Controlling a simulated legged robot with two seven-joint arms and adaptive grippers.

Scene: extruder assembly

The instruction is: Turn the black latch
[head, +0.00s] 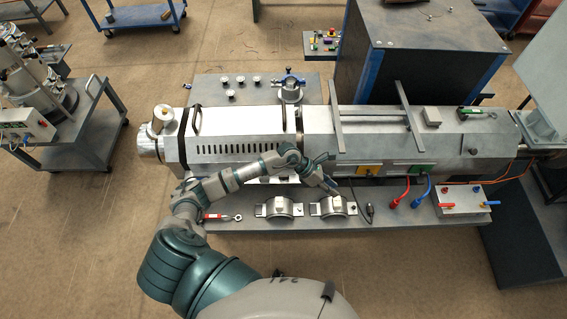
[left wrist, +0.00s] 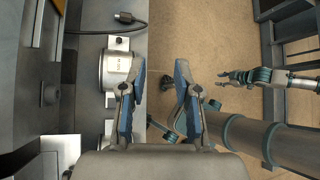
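I cannot single out the black latch with certainty. A black curved handle (head: 196,120) and a dark band (head: 299,125) are on the grey extruder barrel (head: 240,122) in the head view. My left gripper (head: 328,174) is at the front lower edge of the barrel, above the clamps. In the left wrist view its two fingers (left wrist: 163,80) are apart with nothing between them. My right gripper shows small at the right of the left wrist view (left wrist: 220,79), its fingers apart and empty over the floor.
Two metal clamps, one left (head: 280,207) and one right (head: 333,207), lie on the bench ledge. A red-handled tool (head: 220,217) lies left of them. A black plug cable (head: 369,209), red (head: 401,197) and blue (head: 421,194) connectors and a switch box (head: 462,202) are to the right.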

